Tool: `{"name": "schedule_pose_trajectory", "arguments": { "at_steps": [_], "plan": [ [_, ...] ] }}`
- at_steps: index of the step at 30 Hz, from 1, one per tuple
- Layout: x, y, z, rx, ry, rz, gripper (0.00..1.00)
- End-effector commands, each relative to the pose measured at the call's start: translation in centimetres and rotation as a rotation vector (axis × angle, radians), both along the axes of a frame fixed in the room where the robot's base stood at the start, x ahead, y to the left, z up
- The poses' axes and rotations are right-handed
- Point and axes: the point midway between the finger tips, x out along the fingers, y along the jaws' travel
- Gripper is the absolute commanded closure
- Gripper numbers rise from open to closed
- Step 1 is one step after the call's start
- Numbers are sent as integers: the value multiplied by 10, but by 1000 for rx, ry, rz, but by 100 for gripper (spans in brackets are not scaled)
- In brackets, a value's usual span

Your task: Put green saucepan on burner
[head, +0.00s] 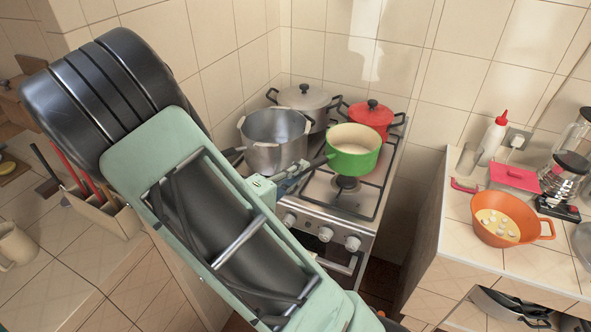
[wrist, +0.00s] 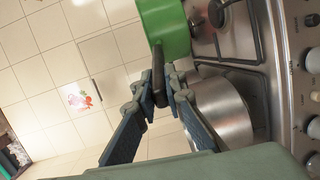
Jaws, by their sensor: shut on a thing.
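The green saucepan (head: 351,162), cream inside, is upright over the right side of the stove (head: 328,221). In the wrist view the green saucepan (wrist: 164,28) is at the top, with its dark handle (wrist: 158,62) pointing to my gripper (wrist: 163,90). My gripper is shut on this handle; in the head view it is partly hidden by my arm. A bare front-right burner (head: 346,183) shows just below the saucepan's near edge. A burner (wrist: 216,12) also shows beside the saucepan in the wrist view. I cannot tell whether the saucepan touches the grate.
A large grey pot (head: 272,155) stands close left of the saucepan. A lidded grey pot (head: 304,104) and a red lidded pot (head: 370,118) stand behind. The right counter (head: 535,264) holds an orange pan (head: 482,232). A gap separates stove and counter.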

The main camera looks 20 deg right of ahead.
Motion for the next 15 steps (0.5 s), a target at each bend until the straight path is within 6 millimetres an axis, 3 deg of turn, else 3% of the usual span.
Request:
{"name": "schedule_pose_trajectory", "arguments": {
  "at_steps": [6,15],
  "plan": [
    [0,0,-28,-4,0,0,100],
    [0,0,-52,-2,-2,1,100]
  ]
}}
